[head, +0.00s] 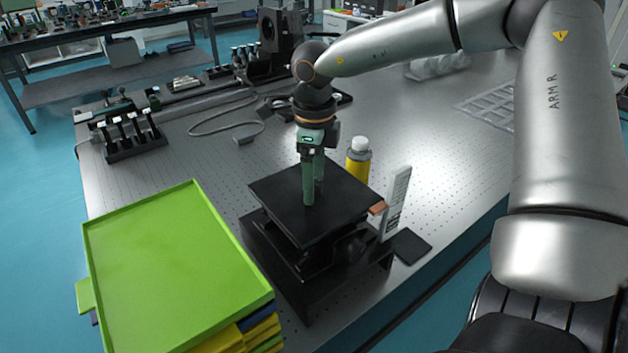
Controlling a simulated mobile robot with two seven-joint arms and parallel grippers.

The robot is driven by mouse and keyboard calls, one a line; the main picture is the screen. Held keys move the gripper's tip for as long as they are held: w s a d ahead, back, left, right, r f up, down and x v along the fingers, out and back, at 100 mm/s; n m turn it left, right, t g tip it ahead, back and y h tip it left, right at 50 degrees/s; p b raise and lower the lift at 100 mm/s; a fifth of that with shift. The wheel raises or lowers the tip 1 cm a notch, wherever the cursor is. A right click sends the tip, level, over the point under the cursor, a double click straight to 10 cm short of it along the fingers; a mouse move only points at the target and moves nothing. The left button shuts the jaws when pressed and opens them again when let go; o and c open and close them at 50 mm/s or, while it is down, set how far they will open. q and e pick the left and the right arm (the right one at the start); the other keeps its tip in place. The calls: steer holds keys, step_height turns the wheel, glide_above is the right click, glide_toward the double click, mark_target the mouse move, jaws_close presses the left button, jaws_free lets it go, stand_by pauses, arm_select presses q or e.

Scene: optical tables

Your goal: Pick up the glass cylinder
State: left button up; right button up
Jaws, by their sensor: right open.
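My right gripper (314,188) points straight down over the black platform (268,190) of a raised stand. Its green fingers are open and their tips are at or just above the platform's top, near its middle. I cannot make out a glass cylinder between or beside the fingers; it may be hidden by them or too clear to see. My left gripper is not in view.
A yellow bottle with a white cap (358,161) stands just behind the platform. A white upright panel (397,200) stands at its right. A green tray (165,265) on a stack is at front left. Clear ware (437,66) lies farther back.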

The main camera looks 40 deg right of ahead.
steer(key=shift+c, duration=0.4)
jaws_close()
